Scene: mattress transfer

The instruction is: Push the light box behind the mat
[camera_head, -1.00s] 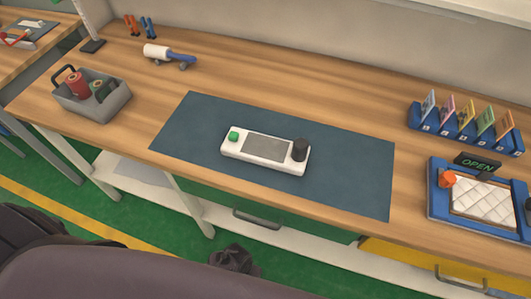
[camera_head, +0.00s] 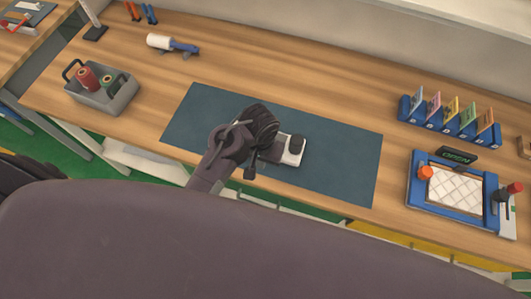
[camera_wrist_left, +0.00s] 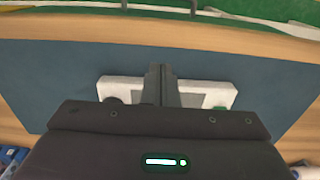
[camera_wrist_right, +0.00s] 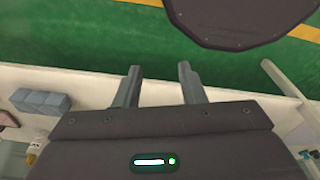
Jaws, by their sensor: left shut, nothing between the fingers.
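The light box (camera_head: 292,157) is a flat white device with a dark screen, a black knob and a green button. It lies on the dark blue mat (camera_head: 345,165) near its middle. In the head view my left gripper (camera_head: 271,153) covers its left part. In the left wrist view the shut, empty fingers (camera_wrist_left: 161,84) cross in front of the middle of the white box (camera_wrist_left: 205,94); whether they touch it I cannot tell. My right gripper (camera_wrist_right: 161,85) is open and empty in its wrist view, with the floor and a white ledge beyond it.
A grey bin with spools (camera_head: 118,104) stands at the left of the table (camera_head: 240,70). A white roller (camera_head: 160,42) lies behind. A blue card rack (camera_head: 450,135) and a blue tray with a quilted pad (camera_head: 412,190) stand at the right. Wood behind the mat is clear.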

